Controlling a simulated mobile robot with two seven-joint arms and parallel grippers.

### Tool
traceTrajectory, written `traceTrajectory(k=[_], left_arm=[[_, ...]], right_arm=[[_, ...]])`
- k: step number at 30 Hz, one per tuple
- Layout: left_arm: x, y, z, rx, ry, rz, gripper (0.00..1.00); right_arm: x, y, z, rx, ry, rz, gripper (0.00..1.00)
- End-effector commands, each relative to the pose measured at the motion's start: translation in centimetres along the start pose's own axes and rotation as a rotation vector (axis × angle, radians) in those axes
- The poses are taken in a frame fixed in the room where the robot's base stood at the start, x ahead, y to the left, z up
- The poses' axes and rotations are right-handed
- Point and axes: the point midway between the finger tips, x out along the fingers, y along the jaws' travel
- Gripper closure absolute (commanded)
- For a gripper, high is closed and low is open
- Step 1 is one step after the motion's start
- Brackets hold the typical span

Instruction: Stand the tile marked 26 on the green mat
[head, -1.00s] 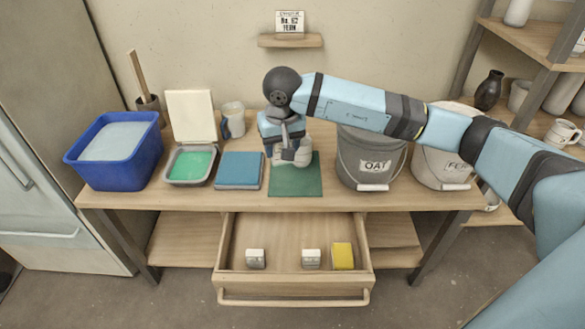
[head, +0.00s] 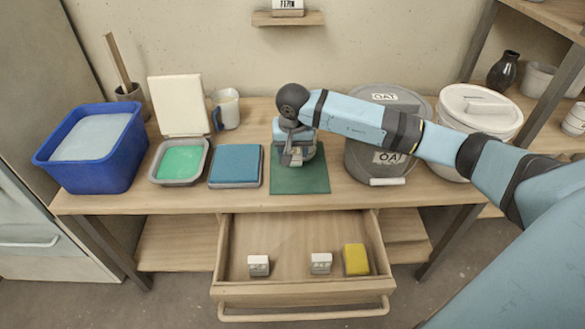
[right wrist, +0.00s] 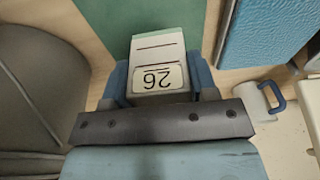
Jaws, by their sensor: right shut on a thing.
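In the head view my right gripper (head: 297,152) is over the back part of the green mat (head: 300,182), pointing down. The tile is mostly hidden there by the gripper. I cannot tell whether the tile touches the mat. My left gripper is not in view.
A blue sponge tray (head: 236,167) lies left of the mat, and the grey OAT bucket (head: 372,160) stands close on its right. A mug (head: 228,110) stands behind. Below, an open drawer (head: 290,247) holds two small pale blocks and a yellow one (head: 356,259).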

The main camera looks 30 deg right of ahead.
Motion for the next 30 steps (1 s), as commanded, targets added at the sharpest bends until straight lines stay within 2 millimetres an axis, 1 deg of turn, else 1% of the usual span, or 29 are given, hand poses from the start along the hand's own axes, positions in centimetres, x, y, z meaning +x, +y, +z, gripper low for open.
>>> traceTrajectory(k=[1,6,8,15,19,28,29,30], left_arm=[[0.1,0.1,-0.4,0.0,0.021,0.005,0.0],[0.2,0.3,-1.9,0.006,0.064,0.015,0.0],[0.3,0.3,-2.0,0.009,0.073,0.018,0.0],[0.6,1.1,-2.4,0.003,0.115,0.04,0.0],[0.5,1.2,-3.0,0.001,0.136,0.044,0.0],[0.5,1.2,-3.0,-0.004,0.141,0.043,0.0],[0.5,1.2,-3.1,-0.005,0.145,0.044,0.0],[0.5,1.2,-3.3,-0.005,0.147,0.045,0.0]], right_arm=[[0.9,0.0,0.2,0.0,-0.001,-0.001,0.74],[1.9,0.0,0.2,0.001,0.001,-0.001,0.74],[2.4,0.0,0.3,0.0,0.0,-0.001,0.74],[5.9,0.0,0.9,0.0,-0.001,0.0,0.74],[6.0,0.0,0.8,0.0,0.002,-0.001,0.74],[6.3,0.0,0.9,0.0,0.002,-0.001,0.74],[6.3,0.0,0.9,0.0,0.002,-0.001,0.45],[6.3,0.0,0.9,0.0,0.001,-0.001,0.36]])
